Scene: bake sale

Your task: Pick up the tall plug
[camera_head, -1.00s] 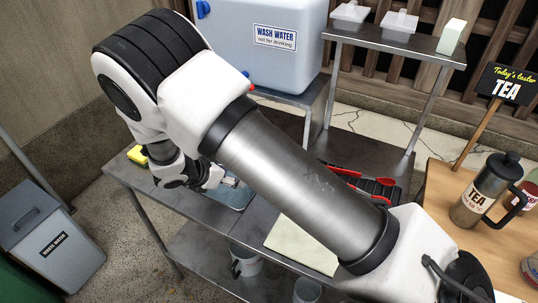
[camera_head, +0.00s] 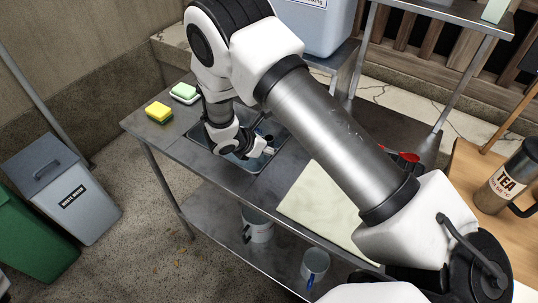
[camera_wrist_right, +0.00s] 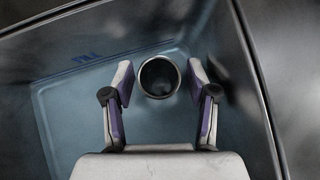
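The tall plug (camera_wrist_right: 159,77) shows in the right wrist view as a round, hollow-looking dark tube with a pale rim, seen end-on. It stands in the sink basin (camera_wrist_right: 60,110), which has a bluish floor. My right gripper (camera_wrist_right: 160,80) is open, with one finger on each side of the plug and a visible gap to both. My left gripper is not in view.
A yellow-green sponge (camera_head: 159,112) and a pale green block on a white dish (camera_head: 184,93) lie left of the basin. A pale cloth (camera_head: 318,205) lies to its right.

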